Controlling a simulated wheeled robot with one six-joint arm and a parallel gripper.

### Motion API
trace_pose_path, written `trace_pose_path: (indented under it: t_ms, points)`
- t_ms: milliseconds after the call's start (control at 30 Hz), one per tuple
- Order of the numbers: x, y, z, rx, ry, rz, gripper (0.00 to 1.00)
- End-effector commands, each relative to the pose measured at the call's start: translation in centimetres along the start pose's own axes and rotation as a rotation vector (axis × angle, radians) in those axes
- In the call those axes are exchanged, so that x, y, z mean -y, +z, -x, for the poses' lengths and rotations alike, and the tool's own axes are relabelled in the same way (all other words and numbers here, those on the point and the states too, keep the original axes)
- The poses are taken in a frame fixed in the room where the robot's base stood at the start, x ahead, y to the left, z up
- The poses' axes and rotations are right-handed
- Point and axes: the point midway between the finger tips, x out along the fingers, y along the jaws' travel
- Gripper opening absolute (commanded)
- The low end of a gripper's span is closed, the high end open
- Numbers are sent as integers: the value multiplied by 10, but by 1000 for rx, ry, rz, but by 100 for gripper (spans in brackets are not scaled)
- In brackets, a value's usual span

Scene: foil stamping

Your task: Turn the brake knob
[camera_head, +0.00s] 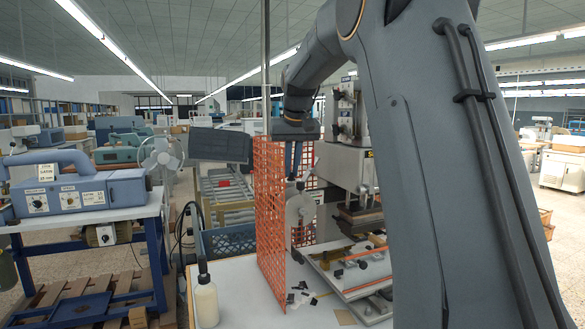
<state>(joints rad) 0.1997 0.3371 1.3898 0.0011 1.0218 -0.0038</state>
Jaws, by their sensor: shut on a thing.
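My gripper (293,176) points down behind the orange mesh guard, at the top of a pale grey disc (299,212). Its narrow fingers are shut on the brake knob (300,186), a small dark part at their tips. The knob is mostly hidden by the fingers and is too small to show its turn angle. My arm reaches over from the right and covers part of the machine.
The orange mesh guard (270,215) stands close to the left of my gripper. The stamping machine (345,165) is close to the right. A white bottle (206,302) and dark scraps (299,297) are on the white table (240,285). A blue bench (85,222) stands left.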

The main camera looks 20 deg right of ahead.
Motion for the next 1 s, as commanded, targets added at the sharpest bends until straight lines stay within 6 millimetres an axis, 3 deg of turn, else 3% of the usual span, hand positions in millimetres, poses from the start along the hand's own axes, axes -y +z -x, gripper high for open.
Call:
trace_pose_path:
  t_ms: [400, 900, 1000]
  points:
    - [2, -1, 0, -1, 68, -165, 0]
    - [1, 0, 0, 0, 76, -185, 0]
    - [1, 0, 0, 0, 76, -185, 22]
